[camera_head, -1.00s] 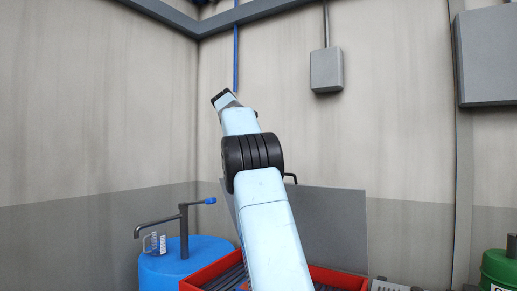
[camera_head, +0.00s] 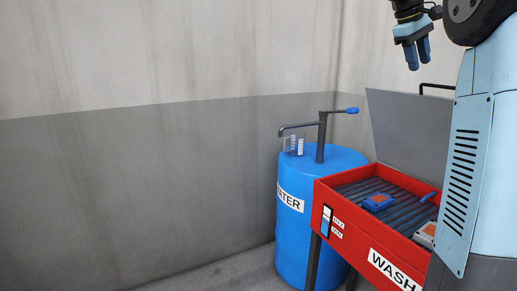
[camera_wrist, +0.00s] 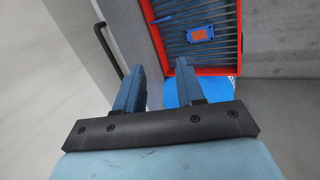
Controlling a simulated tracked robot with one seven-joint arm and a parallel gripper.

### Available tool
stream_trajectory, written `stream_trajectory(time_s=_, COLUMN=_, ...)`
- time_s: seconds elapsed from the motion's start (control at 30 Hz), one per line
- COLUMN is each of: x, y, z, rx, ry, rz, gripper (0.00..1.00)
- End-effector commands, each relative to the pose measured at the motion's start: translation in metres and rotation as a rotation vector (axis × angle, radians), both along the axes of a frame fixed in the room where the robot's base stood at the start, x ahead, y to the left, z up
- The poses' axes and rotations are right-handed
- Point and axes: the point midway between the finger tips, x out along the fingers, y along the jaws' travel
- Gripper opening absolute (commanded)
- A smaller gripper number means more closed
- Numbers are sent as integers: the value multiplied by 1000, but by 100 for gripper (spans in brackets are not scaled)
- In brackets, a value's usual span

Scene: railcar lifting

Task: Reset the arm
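My gripper (camera_head: 418,56) hangs at the top right of the head view, fingers pointing down, above the raised lid of the red wash station. In the wrist view its two blue fingers (camera_wrist: 158,85) stand apart with nothing between them. My arm stands along the right edge of the head view and hides part of the wash station.
The red wash station (camera_head: 345,240) has a slatted bed holding a blue-and-orange block (camera_head: 378,201) and a pale item (camera_head: 427,234). Its grey lid (camera_head: 405,125) is up. A blue water barrel (camera_head: 295,230) with a pump (camera_head: 321,140) stands beside it. The left floor is clear.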

Motion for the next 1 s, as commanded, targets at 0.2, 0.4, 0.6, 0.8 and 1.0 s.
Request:
stream_trajectory(time_s=0.2, x=-52, y=42, z=-25, rx=97, ry=-100, rz=3, gripper=38)
stream_trajectory(time_s=0.4, x=-100, y=82, z=-57, rx=188, ry=-184, rz=-9, gripper=38)
stream_trajectory(time_s=0.6, x=-152, y=120, z=-97, rx=281, ry=-259, rz=-34, gripper=38)
stream_trajectory(time_s=0.8, x=-206, y=157, z=-146, rx=375, ry=-326, rz=-72, gripper=38)
stream_trajectory(time_s=1.0, x=-258, y=187, z=-201, rx=462, ry=-386, rz=-121, gripper=38)
